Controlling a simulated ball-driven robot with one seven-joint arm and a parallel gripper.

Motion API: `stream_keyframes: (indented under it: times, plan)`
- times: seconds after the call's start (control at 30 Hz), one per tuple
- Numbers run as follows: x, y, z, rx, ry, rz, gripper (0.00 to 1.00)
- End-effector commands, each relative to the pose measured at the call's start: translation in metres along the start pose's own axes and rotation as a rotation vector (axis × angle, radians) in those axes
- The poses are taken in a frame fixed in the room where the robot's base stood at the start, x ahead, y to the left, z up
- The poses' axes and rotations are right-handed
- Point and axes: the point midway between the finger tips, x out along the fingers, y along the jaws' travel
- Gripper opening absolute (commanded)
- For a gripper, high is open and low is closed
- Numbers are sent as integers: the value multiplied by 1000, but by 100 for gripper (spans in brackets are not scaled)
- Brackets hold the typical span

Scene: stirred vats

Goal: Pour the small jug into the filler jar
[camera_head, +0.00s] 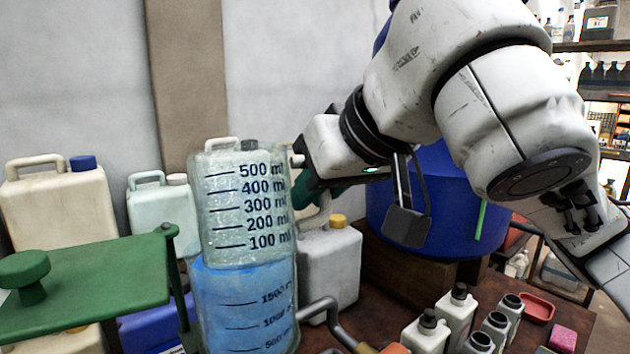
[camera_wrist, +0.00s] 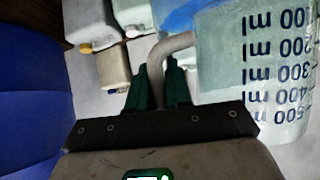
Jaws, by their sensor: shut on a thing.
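The small jug (camera_head: 222,215) is clear, with dark marks from 100 to 500 ml. It looks upright in the head view. My gripper (camera_head: 306,190) is shut on the jug's handle at its right side. The wrist view shows the handle (camera_wrist: 168,44) between the green fingers of my gripper (camera_wrist: 156,88), beside the jug (camera_wrist: 222,70). I cannot tell how much the jug holds. The filler jar (camera_head: 215,315), marked up to 1500 ml with blue contents, appears directly below the jug in the head view. Its rim is hidden, and I cannot tell the gap between them.
A large blue vat (camera_head: 455,205) is behind my arm. Capped canisters (camera_head: 65,210) line the wall. A grey bent pipe (camera_head: 335,315), small white bottles (camera_head: 458,312) and a red tray (camera_head: 537,308) are at the front right.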

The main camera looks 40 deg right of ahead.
Motion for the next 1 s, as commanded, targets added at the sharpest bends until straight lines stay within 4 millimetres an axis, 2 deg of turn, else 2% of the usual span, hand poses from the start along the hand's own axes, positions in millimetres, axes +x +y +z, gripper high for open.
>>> stream_keyframes:
  times: [1.0]
  plan:
    - [-4,-1,1,29,-148,-11,0]
